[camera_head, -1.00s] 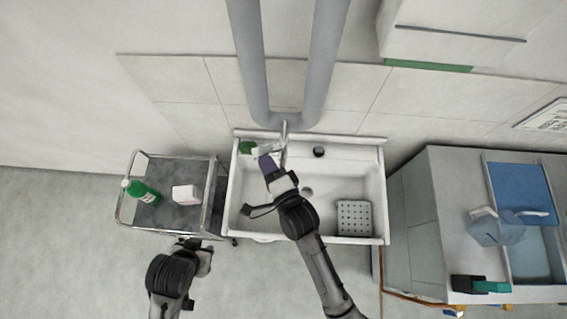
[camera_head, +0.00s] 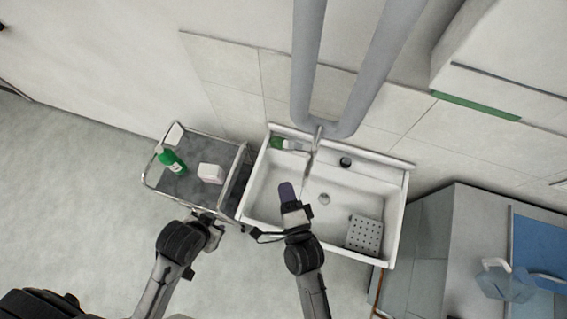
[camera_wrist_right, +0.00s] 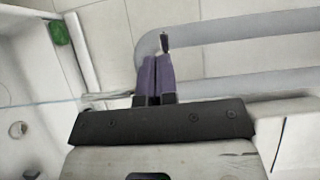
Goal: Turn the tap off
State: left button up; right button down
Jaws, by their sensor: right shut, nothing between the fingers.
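The grey metal tap (camera_head: 317,138) stands at the back edge of the white sink (camera_head: 262,205). In the right wrist view its dark lever tip (camera_wrist_right: 165,40) shows just beyond the fingers. A thin pale streak runs left from the spout there and looks like running water. My right gripper (camera_head: 287,189), with purple fingers, is over the left front part of the basin, apart from the tap. Its fingers (camera_wrist_right: 153,78) are shut and empty, and hide part of the tap. My left gripper (camera_head: 213,229) is low beside the trolley; its jaws are unclear.
A steel trolley (camera_head: 186,185) with a green bottle (camera_head: 172,161) and a white box (camera_head: 211,173) stands left of the sink. A green item (camera_head: 283,143) lies at the sink's back left. A perforated tray (camera_head: 364,234) is at the front right. Thick grey pipes (camera_head: 303,75) hang behind the tap.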

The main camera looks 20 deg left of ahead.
jog(key=shift+s+d+b, duration=0.2)
jog(key=shift+s, duration=1.2)
jog(key=shift+s+d+b, duration=0.15)
jog(key=shift+s, duration=1.2)
